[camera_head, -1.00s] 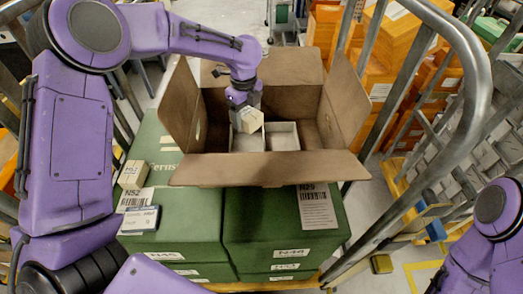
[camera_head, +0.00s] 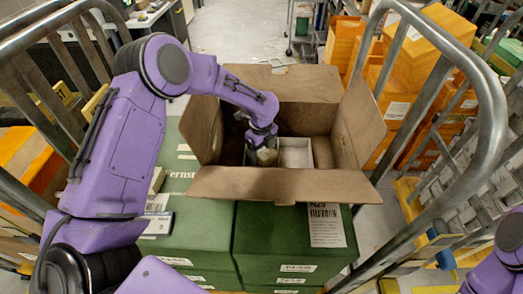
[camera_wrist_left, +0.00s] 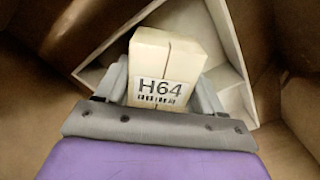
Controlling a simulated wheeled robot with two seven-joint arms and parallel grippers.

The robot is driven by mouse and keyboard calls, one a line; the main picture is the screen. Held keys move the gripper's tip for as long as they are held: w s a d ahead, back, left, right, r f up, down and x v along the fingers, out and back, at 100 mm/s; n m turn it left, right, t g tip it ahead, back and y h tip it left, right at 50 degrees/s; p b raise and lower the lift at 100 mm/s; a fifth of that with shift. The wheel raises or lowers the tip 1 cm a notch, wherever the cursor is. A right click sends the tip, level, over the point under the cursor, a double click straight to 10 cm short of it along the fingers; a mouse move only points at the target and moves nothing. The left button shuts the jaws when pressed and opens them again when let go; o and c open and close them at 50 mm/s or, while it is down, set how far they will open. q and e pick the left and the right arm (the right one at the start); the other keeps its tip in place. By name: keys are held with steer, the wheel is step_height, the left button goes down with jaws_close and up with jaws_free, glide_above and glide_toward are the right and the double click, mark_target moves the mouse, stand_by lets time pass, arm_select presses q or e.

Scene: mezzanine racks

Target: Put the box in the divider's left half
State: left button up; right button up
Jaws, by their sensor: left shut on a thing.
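A small cream box (camera_head: 267,157) labelled H64 is held in my left gripper (camera_head: 262,147); the box also shows large in the left wrist view (camera_wrist_left: 163,62). The gripper is shut on its sides. A pale divider (camera_head: 309,152) with two halves sits inside the open brown carton (camera_head: 265,185). In the head view the held box is at the divider's left half, which my gripper and the box largely hide. The right half looks empty. I cannot tell whether the box touches the divider's floor. My right gripper is out of view.
The carton's flaps stand out around it, the near one low and the side ones raised. It stands on green boxes (camera_head: 290,240). Metal cage rails (camera_head: 480,90) rise on both sides.

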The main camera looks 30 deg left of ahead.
mark_target(262, 149)
arm_select(q)
steer(key=shift+f, duration=0.35)
steer(key=o, duration=1.1)
steer(key=shift+c, duration=0.2)
steer(key=shift+r, duration=0.2)
step_height(262, 149, up, 13)
steer(key=b, duration=0.3)
